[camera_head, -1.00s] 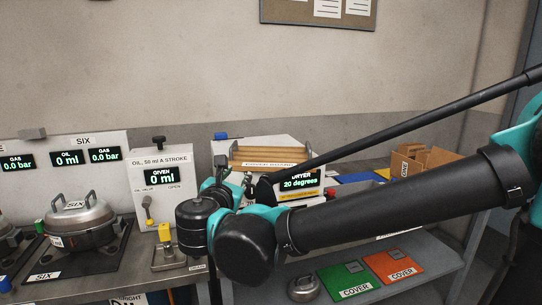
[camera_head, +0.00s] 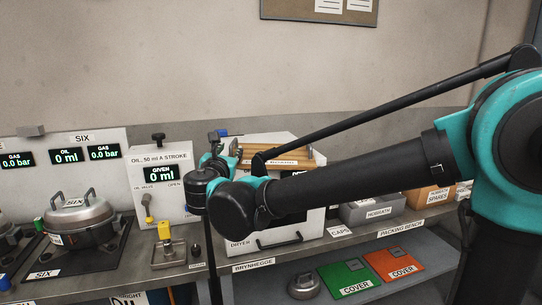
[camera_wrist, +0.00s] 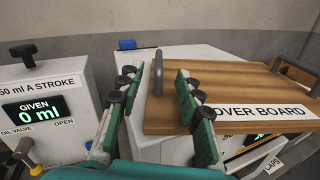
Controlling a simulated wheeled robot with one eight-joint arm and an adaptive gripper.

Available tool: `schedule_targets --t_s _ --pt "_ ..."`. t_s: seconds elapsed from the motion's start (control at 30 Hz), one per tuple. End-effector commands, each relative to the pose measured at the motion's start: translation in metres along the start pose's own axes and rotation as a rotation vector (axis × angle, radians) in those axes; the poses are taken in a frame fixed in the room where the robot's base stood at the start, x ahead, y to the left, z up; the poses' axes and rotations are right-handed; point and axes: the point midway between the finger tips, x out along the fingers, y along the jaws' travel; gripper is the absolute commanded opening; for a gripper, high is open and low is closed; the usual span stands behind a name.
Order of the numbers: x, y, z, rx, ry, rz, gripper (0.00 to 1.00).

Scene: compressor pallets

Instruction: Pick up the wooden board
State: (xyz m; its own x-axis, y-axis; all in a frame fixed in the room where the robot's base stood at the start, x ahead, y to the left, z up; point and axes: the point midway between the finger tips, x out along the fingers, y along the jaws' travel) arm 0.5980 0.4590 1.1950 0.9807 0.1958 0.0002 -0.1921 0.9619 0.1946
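The wooden board (camera_head: 280,154) lies flat on top of the white dryer (camera_head: 293,215). In the wrist view the board (camera_wrist: 225,85) carries a white label ending "OVER BOARD" and has a dark upright handle (camera_wrist: 157,73) at its left end. A second handle (camera_wrist: 297,74) stands at its right end. My gripper (camera_wrist: 160,76) is open and empty. Its green-padded fingers reach toward the left handle, one finger on each side of it in the picture. Whether they touch the handle or the board, I cannot tell. In the head view my arm hides part of the dryer and gripper.
The oil dispenser (camera_head: 160,185), reading 0 ml, stands close left of the dryer. A grey box (camera_head: 370,209) and a cardboard box (camera_head: 432,197) sit on the bench to the right. A green cover (camera_head: 345,276) and an orange cover (camera_head: 393,264) lie on the lower shelf.

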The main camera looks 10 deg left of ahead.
Motion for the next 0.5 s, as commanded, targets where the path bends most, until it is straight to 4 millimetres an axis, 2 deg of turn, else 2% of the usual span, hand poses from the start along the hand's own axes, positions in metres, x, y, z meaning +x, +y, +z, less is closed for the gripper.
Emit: schedule_targets --t_s 0.17,0.5 --pt "0.009 0.000 0.000 0.000 0.000 -0.001 0.36" --pt "0.052 0.001 0.001 0.000 0.000 -0.001 0.36"
